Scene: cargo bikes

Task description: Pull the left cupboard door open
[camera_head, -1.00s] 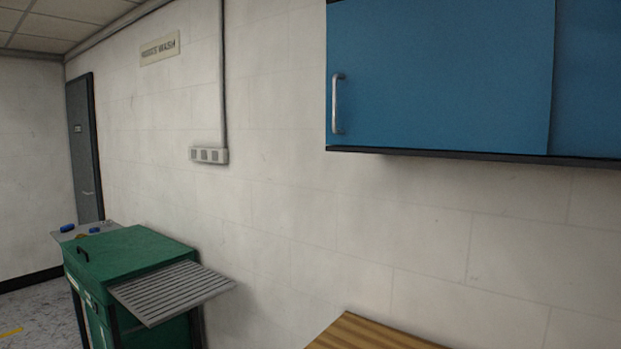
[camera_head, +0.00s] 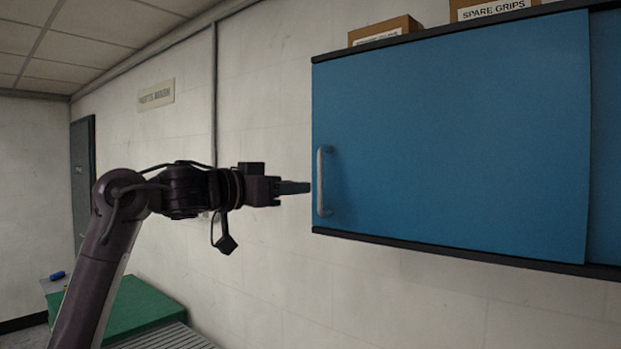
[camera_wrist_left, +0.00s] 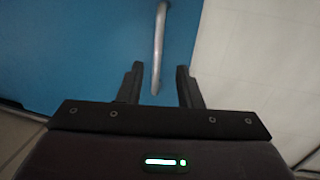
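The left cupboard door (camera_head: 450,140) is a flat blue panel on a wall cupboard and looks closed. Its upright silver bar handle (camera_head: 321,181) is near the door's left edge. My left gripper (camera_head: 296,187) points right, with its fingertips just left of the handle. In the left wrist view the fingers (camera_wrist_left: 158,84) are spread apart. There the handle (camera_wrist_left: 158,45) runs between them, its lower end near the level of the fingertips, and the blue door (camera_wrist_left: 80,45) lies behind. I cannot tell whether a finger touches the handle. My right gripper is not in view.
Cardboard boxes stand on top of the cupboard, one labelled SPARE GRIPS (camera_head: 492,10). A second blue panel (camera_head: 605,140) is at the right. A green cabinet (camera_head: 135,308) stands below left. The wall (camera_head: 400,300) under the cupboard is bare.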

